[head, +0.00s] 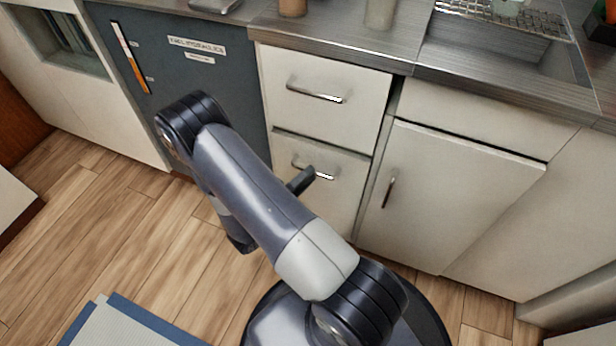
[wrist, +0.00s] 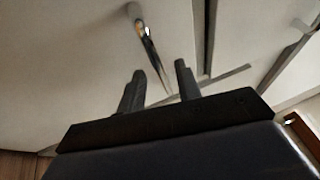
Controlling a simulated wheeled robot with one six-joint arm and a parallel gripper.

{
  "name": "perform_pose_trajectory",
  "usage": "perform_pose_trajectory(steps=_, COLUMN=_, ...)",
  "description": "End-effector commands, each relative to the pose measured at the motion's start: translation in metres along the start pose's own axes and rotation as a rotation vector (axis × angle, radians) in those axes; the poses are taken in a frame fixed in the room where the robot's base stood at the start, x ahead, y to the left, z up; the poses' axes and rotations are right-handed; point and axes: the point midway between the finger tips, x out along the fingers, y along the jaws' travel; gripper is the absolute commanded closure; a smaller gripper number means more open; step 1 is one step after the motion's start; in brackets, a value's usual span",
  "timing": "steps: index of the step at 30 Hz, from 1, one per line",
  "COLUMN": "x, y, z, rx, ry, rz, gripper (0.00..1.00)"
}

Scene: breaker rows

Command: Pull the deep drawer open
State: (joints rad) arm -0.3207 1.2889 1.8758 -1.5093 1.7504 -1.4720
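The deep drawer (head: 335,200) is the lower white front in the cabinet stack, closed as far as I can see. Its metal bar handle (head: 325,176) is partly hidden by my gripper in the head view. My gripper (head: 303,180) is just in front of this handle. In the wrist view the handle (wrist: 147,40) runs away from my gripper (wrist: 158,78), its near end between the two dark fingers in the picture. The fingers are apart and open. I cannot tell whether they touch the handle.
A shallower drawer with its own bar handle (head: 315,93) is above. A cupboard door (head: 450,195) is to the right and a dark grey panel (head: 190,60) to the left. A steel worktop (head: 335,32) runs above. The wooden floor (head: 150,240) at the left is mostly clear, with a mat (head: 125,325).

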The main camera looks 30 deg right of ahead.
Motion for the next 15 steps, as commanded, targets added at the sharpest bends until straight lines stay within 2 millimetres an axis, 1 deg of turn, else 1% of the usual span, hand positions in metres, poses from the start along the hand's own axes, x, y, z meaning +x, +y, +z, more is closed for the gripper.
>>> perform_pose_trajectory(steps=1, x=0.0037, y=0.0004, z=-0.0006, rx=0.0, ry=0.003, rz=0.0, gripper=0.67)
perform_pose_trajectory(steps=5, x=0.0082, y=0.0, z=-0.0002, rx=0.0, ry=0.001, rz=0.0, gripper=0.67)
perform_pose_trajectory(steps=13, x=0.009, y=-0.0003, z=0.0, rx=0.001, ry=0.0, rz=0.0, gripper=0.67)
perform_pose_trajectory(steps=15, x=0.009, y=-0.0003, z=-0.0001, rx=0.0, ry=0.0, rz=0.0, gripper=0.72)
